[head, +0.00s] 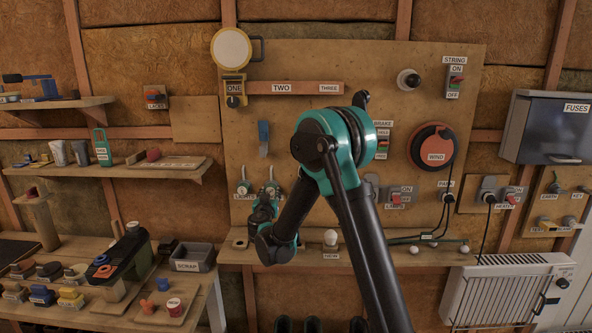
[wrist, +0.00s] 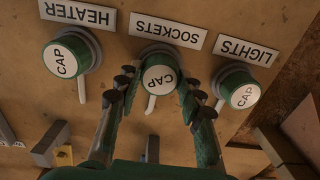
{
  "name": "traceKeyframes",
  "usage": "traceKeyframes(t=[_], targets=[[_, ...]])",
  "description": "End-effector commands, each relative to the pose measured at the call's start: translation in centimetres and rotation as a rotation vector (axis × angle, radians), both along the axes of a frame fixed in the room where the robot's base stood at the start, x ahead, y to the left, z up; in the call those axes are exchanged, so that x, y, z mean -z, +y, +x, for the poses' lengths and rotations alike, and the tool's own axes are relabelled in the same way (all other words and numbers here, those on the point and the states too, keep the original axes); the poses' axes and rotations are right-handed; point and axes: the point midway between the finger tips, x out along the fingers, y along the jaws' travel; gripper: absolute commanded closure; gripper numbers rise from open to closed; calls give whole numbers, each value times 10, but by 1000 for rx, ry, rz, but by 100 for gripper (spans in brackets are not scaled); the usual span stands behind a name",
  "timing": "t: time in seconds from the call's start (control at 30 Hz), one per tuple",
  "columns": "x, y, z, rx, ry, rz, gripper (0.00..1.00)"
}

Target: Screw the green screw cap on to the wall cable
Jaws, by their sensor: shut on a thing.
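In the wrist view, which shows the wall upside down, my gripper (wrist: 160,82) has its two fingers on either side of the middle green screw cap (wrist: 159,78), shut on it. This cap has a white face marked CAP and sits at the wall by the SOCKETS label (wrist: 170,29). A white cable or lever end (wrist: 151,104) shows beside it. Two similar green caps stand on the wall, one by HEATER (wrist: 66,57) and one by LIGHTS (wrist: 239,90). In the head view my gripper (head: 266,205) is at the lower left of the board, partly hidden by my arm.
The wooden board (head: 330,62) carries switches, a red WIND dial (head: 431,147) and labels. A narrow shelf (head: 400,257) with a bulb (head: 331,237) runs below it. A SCRAP bin (head: 194,258) stands on the bench at left. A white heater (head: 500,290) is at lower right.

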Motion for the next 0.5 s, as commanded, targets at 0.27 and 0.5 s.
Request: traceKeyframes(t=[0.27,0.5], targets=[[0,0,1,0,0,0,100],[0,0,4,0,0,-1,100]])
